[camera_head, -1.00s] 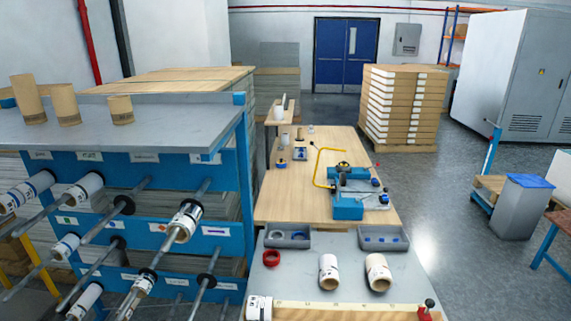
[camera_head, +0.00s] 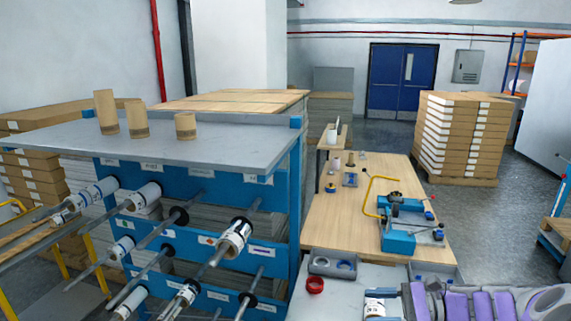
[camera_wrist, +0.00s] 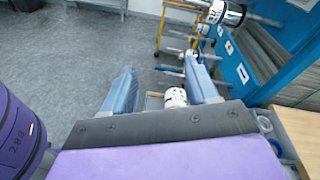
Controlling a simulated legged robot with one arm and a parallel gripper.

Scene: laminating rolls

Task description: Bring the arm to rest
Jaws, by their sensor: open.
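My gripper (camera_wrist: 163,95) shows in the wrist view with its two blue-grey fingers spread wide apart. It is open. A white roll (camera_wrist: 175,97) shows between the fingers, farther off, and I see no contact with it.
The blue rack (camera_head: 200,235) with several rolls on rods stands at the left. A wooden bench (camera_head: 345,210) lies beyond. Open floor shows at the right.

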